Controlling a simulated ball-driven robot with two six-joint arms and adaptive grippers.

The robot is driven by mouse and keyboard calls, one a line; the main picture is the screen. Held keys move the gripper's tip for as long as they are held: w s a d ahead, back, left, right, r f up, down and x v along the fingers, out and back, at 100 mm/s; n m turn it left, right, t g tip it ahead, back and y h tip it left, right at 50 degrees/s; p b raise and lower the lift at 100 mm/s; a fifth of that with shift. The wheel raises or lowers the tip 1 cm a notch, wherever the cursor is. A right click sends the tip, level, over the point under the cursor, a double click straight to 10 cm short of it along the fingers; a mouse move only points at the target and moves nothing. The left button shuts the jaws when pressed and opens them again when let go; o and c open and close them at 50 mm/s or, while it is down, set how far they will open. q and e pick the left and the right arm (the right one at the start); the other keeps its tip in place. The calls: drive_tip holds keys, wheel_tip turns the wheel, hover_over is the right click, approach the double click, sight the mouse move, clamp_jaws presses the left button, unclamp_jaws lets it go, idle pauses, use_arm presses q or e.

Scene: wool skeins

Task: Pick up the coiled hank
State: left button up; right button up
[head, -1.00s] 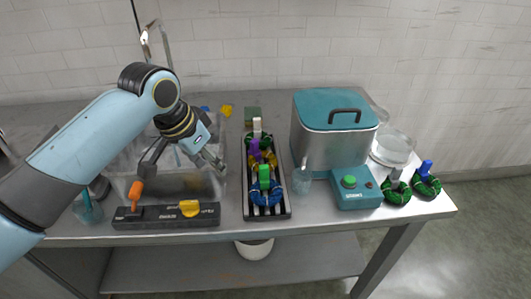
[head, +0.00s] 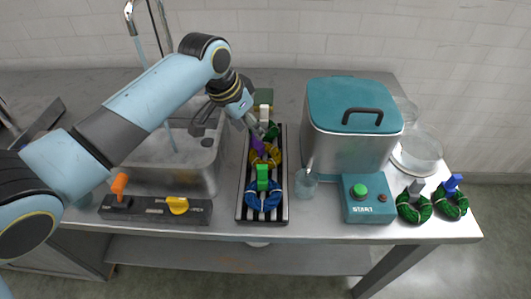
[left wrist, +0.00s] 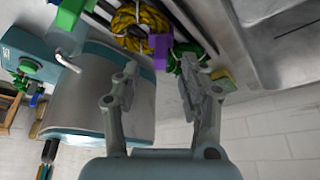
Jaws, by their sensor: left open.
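Three coiled hanks lie in a row on a dark slatted rack (head: 240,205): a blue one (head: 263,202) with a green tag in front, a yellow one (head: 275,157) with a purple tag in the middle, and a green one (head: 273,131) with a pale tag at the back. My left gripper (head: 251,122) is open and empty, beside the back green hank and above the rack. In the left wrist view, the yellow hank (left wrist: 150,18) and purple tag (left wrist: 162,50) show beyond the open fingers; the green hank is partly hidden by a finger. My right gripper is not seen.
Two more green hanks (head: 413,208) (head: 450,205) stand at the right. A lidded steel pot (head: 350,140) and a START box (head: 368,200) stand right of the rack, with a glass beaker (head: 306,184) between. A sink (head: 190,160) and a lever panel (head: 150,209) are left.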

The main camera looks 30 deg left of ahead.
sight(265, 150)
use_arm(q)
drive_tip(key=x, duration=0.4)
drive_tip(key=shift+w+f, duration=0.2)
drive_tip(key=shift+w, duration=0.1)
drive_tip(key=shift+w+f, duration=0.15)
drive_tip(key=shift+f, duration=0.15)
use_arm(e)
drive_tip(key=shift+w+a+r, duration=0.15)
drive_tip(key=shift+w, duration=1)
use_arm(q)
drive_tip(key=shift+c, duration=0.4)
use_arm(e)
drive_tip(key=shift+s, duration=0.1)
use_arm(q)
drive_tip(key=c, duration=0.5)
clamp_jaws()
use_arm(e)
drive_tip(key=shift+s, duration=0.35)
